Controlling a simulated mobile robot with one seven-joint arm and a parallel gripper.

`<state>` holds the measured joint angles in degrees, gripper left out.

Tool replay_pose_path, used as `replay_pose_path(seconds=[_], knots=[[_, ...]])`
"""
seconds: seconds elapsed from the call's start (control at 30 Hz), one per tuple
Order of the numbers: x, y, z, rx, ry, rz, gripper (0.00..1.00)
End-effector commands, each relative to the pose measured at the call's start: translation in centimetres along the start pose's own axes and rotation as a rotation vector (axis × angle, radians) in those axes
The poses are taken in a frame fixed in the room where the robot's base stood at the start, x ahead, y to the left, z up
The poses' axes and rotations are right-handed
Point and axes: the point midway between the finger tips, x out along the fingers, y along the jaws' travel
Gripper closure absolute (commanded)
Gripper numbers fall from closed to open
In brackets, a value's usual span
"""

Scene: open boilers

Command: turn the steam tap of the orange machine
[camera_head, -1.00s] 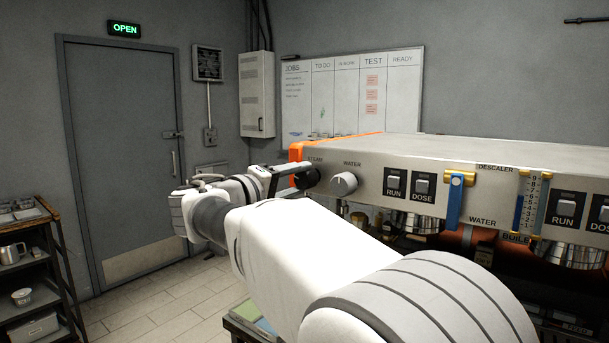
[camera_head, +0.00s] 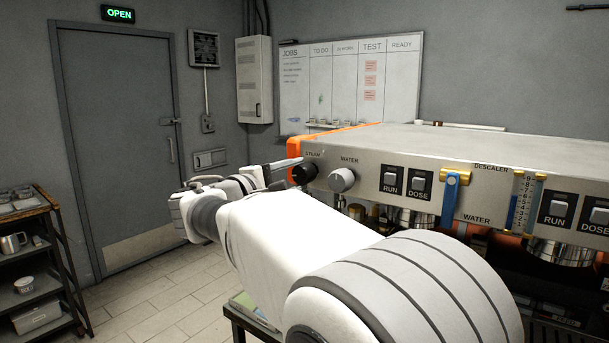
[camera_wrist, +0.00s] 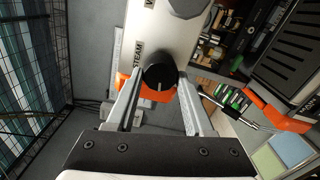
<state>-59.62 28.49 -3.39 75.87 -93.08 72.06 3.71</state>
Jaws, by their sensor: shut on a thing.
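The orange machine (camera_head: 400,145) has a grey front panel and orange ends. Its black steam tap (camera_head: 303,173) is a round knob at the panel's left end, under the STEAM label. The tap also shows in the wrist view (camera_wrist: 160,76), with a pale mark on its face. My gripper (camera_head: 290,168) reaches the tap from the left. In the wrist view my gripper (camera_wrist: 160,90) has one finger on either side of the tap and is shut on it. In the head view my gripper hides part of the tap's left side.
A grey water knob (camera_head: 342,180) sits just right of the tap. RUN and DOSE switches (camera_head: 390,180) and a blue lever (camera_head: 451,200) are further right. A shelf cart (camera_head: 60,270) stands at far left. The floor (camera_head: 155,290) before the door is clear.

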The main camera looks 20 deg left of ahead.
Motion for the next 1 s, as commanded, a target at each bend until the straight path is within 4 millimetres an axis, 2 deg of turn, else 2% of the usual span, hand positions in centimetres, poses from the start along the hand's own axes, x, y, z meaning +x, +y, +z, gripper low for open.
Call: replay_pose_path(seconds=[0.3, 0.33, 0.47, 0.8, 0.93, 1.0], knots=[[0.0, -0.1, 0.0, -0.002, -0.001, -0.002, 1.0], [0.0, -0.1, 0.0, -0.002, -0.001, -0.002, 0.42], [0.0, -0.1, 0.0, -0.001, -0.001, -0.001, 0.19], [-0.2, 0.0, 0.0, 0.0, 0.0, 0.0, 0.18], [-1.6, -0.1, -0.1, 0.001, 0.003, 0.0, 0.18], [-2.9, -0.1, -0.1, 0.001, 0.004, 0.0, 0.18]])
